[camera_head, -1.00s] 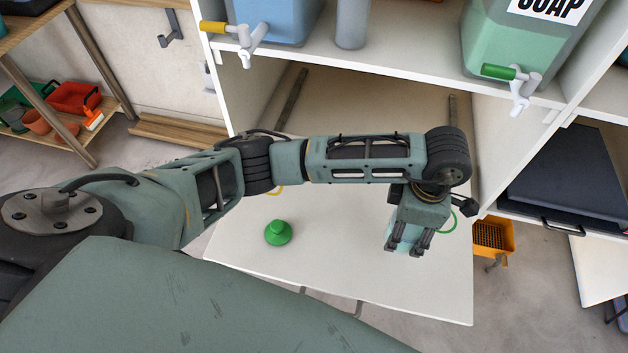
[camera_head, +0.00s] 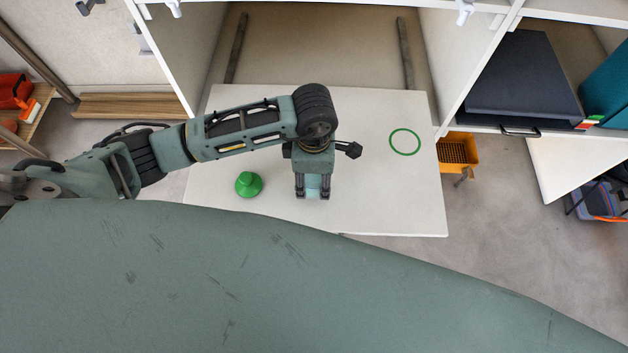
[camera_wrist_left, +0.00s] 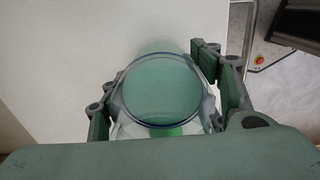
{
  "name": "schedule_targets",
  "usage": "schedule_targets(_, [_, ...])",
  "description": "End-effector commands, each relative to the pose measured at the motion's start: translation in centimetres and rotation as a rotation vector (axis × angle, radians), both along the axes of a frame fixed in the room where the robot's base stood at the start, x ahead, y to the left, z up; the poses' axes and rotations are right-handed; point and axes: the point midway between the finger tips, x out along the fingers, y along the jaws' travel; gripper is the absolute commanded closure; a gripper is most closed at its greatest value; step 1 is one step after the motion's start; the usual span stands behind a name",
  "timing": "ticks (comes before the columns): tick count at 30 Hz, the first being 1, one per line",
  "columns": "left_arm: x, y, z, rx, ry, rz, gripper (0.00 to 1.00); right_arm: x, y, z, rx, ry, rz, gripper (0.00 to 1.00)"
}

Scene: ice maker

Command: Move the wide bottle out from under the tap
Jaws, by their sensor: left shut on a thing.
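The wide bottle (camera_wrist_left: 160,92) is clear with a round open top and green liquid inside; it fills the middle of the left wrist view. In the head view a pale part of it (camera_head: 313,184) shows between the fingers. My left gripper (camera_head: 313,194) is shut around it, with a finger on each side. The bottle is over the white board, left of the green ring (camera_head: 405,142); I cannot tell whether it touches the board. My right gripper is not in view.
A green stopper-like piece (camera_head: 249,184) stands on the white board (camera_head: 370,205), close to the left of my gripper. An orange crate (camera_head: 458,152) is beyond the board's right edge.

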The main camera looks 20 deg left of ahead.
Motion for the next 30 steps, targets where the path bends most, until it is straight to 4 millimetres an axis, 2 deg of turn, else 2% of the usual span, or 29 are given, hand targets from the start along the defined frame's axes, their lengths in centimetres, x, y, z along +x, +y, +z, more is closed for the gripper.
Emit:
schedule_targets(7, [0.0,-0.1,-3.6,-0.002,0.001,0.001,0.93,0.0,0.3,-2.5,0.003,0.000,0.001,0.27])
schedule_targets(20, [0.1,-0.1,-4.0,-0.001,-0.001,0.000,0.93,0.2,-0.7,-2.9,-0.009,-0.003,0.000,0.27])
schedule_targets(21, [0.0,-0.1,-4.1,0.000,0.000,0.000,0.42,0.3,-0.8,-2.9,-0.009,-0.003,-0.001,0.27])
schedule_targets(27, [0.0,-0.1,-4.0,0.000,0.001,0.000,0.25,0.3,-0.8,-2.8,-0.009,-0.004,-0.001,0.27])
schedule_targets(30, [0.0,-0.1,-4.0,0.000,0.001,0.000,0.24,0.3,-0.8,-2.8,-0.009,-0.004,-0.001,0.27])
